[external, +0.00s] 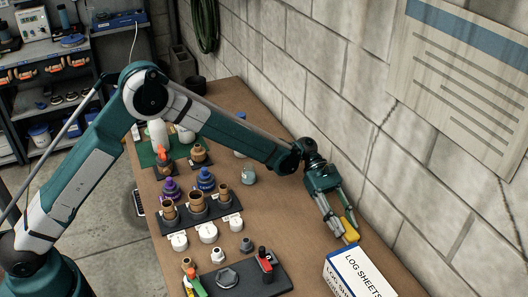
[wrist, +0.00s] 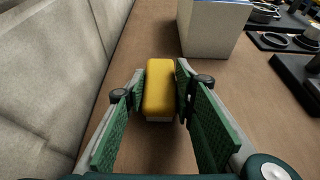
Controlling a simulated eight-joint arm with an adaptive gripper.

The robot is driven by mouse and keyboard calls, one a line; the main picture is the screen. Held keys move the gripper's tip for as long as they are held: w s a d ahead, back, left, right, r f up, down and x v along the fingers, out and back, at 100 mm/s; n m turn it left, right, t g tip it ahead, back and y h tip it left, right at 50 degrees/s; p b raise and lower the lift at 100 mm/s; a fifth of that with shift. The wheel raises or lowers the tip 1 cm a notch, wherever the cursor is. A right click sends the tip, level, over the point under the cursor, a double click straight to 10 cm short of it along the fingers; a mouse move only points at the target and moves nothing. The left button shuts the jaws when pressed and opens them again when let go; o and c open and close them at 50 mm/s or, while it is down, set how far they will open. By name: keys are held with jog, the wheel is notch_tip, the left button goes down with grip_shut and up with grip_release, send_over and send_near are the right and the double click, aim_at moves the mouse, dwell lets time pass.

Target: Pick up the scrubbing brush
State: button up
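The scrubbing brush (wrist: 159,88) is a yellow block with a pale underside, seen in the middle of the wrist view. It also shows in the external view (external: 350,231), close to the wall at the right side of the table. My gripper (wrist: 160,75) has one green-padded finger on each side of the brush, and both fingertips appear to press on its long sides. In the external view my gripper (external: 345,228) points down at the brush. Whether the brush touches the table is hard to tell.
A white and blue log sheets box (external: 357,273) stands just beside the brush; it shows in the wrist view too (wrist: 212,28). The block wall (external: 300,70) runs close along the other side. Bottles, fittings and dark trays (external: 225,278) fill the table's left part.

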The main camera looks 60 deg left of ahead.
aim_at(345, 224)
jog(key=shift+r, duration=0.15)
jog(key=shift+c, duration=0.3)
notch_tip(345, 224, up, 10)
jog(key=p, duration=0.2)
dwell(0.3)
dwell(0.6)
